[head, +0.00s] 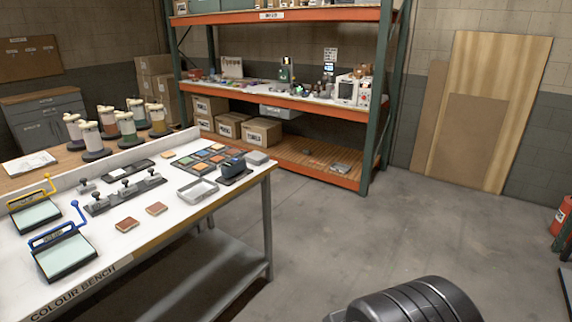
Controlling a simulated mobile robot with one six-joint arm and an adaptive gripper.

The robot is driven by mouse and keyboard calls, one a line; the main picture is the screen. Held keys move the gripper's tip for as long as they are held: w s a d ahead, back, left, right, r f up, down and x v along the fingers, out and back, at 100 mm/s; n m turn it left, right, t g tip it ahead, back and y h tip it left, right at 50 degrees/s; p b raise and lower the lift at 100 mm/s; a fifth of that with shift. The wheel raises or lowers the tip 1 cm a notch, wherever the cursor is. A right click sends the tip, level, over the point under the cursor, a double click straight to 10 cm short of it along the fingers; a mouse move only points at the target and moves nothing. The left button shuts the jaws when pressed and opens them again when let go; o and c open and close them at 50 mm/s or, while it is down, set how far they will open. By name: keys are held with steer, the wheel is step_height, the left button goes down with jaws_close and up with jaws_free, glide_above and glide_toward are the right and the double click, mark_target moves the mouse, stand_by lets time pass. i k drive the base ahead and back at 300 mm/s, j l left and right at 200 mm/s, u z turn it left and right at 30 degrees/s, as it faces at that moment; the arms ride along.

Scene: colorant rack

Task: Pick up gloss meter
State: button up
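A small dark blue, rounded device (233,164) sits on a dark flat base at the right end of the white colour bench (170,221). It looks like the gloss meter, but it is too small to be sure. A shallow grey tray (197,190) lies just to its left and front, and a small light grey box (257,157) stands just behind it to the right. A dark rounded part of my arm shows at the bottom edge, well to the right of the bench. My gripper is not in view.
Colour swatches (199,158), two brown tiles (127,224), clamp-like holders (124,190) and two framed panels with handles (63,254) occupy the bench. A loaded orange rack (284,97) stands behind. The concrete floor (400,225) right of the bench is clear.

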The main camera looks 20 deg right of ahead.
mark_target(230, 169)
steer(key=i+l+u, duration=0.15)
steer(key=u, duration=0.2)
steer(key=i+l+u, duration=0.55)
steer(key=u, duration=0.15)
steer(key=i+l, duration=0.2)
steer(key=l, duration=0.2)
steer(key=i+l, duration=0.25)
steer(key=i+l+u, duration=0.1)
steer(key=l, duration=0.4)
steer(key=i+l, duration=0.3)
steer(key=i+l+u, duration=0.1)
steer(key=l, duration=0.4)
steer(key=i+l, duration=0.5)
steer(key=l, duration=0.3)
steer(key=i+l+u, duration=0.1)
steer(key=l, duration=0.35)
steer(key=i, duration=0.1)
